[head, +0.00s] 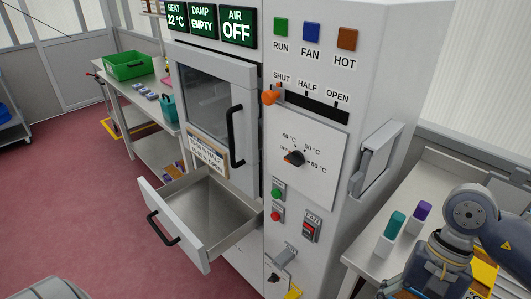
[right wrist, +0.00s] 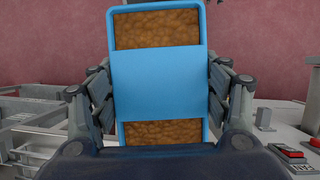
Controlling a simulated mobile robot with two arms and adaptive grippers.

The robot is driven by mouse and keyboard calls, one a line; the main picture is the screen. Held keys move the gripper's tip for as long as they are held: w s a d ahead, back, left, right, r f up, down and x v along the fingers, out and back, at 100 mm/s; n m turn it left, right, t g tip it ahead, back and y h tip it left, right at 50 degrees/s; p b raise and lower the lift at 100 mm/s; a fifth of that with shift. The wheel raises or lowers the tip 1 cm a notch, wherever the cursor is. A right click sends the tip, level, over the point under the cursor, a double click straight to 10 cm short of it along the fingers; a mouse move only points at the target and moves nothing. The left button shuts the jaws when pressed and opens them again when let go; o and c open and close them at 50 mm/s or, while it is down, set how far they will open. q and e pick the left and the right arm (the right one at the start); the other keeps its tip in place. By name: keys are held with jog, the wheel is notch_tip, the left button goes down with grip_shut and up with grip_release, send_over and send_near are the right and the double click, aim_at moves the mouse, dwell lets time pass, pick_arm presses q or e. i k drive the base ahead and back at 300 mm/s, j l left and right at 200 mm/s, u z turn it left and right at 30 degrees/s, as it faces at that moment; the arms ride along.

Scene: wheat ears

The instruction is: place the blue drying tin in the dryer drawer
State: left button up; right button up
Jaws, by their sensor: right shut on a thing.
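The blue drying tin (right wrist: 160,85) fills the middle of the right wrist view, with brown grainy contents showing above and below a plain blue band across it. My right gripper (right wrist: 160,95) is shut on the tin, one finger on each side. In the head view my right arm is at the lower right, and neither the tin nor the gripper's fingers can be made out there. The dryer drawer (head: 183,232) is pulled out at the front of the dryer (head: 318,150), and its visible inside is empty. My left gripper is not in view.
The glazed dryer door (head: 215,110) above the drawer is closed. Switches and knobs line the panel right of the drawer. A side table (head: 365,250) with teal (head: 395,225) and purple (head: 424,210) items stands at right. A green crate (head: 128,66) sits on a bench at left. Red floor before the drawer is clear.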

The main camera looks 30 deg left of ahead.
aim_at(198, 211)
jog(key=u, duration=1.25)
jog(key=i+j+u, duration=0.25)
jog(key=i+j, duration=0.3)
jog(key=j, duration=0.15)
jog(key=i+j+u, duration=0.3)
jog(key=i+j, duration=0.25)
jog(key=i, duration=0.1)
